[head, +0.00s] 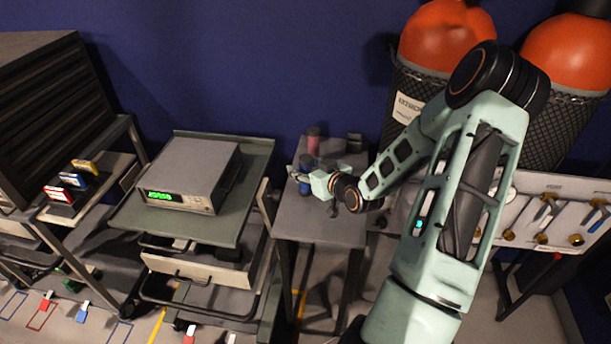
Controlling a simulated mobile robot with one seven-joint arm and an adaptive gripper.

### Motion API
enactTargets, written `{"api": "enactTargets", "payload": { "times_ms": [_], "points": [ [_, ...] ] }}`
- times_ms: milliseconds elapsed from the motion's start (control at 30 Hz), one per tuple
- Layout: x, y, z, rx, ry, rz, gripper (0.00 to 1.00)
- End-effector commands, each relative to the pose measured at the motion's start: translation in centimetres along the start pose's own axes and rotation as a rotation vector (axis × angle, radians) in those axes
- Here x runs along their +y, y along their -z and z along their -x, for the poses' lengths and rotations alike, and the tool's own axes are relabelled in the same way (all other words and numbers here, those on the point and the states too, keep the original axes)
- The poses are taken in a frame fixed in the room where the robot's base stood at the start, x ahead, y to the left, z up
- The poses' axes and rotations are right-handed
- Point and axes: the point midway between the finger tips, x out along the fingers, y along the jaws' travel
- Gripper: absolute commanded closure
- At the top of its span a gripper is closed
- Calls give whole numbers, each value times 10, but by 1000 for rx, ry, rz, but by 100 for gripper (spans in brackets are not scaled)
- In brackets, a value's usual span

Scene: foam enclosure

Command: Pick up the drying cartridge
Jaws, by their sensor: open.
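Several small cylinders stand on a narrow grey table (341,233). One is blue (305,187), one is red with a dark cap (313,142), and another reddish one (306,161) is partly visible. I cannot tell from this view which is the drying cartridge. My gripper (304,188) is open, low over the table, with its fingers beside the blue cylinder. I cannot tell whether they touch it, and the gripper body hides part of the table top.
A dark block (354,142) sits at the table's back right. A grey instrument with a green display (190,174) stands on a cart to the left. A tool board (545,215) and orange-topped bins (447,35) are at the right. The table's front part is clear.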

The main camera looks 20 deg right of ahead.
Motion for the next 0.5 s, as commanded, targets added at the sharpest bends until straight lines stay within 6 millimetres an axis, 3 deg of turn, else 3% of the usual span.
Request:
{"api": "enactTargets", "payload": {
  "times_ms": [67, 500],
  "points": [
    [0, 0, 0, 0, 0, 0, 50],
    [0, 0, 1, 0, 0, 0, 97]
  ]
}}
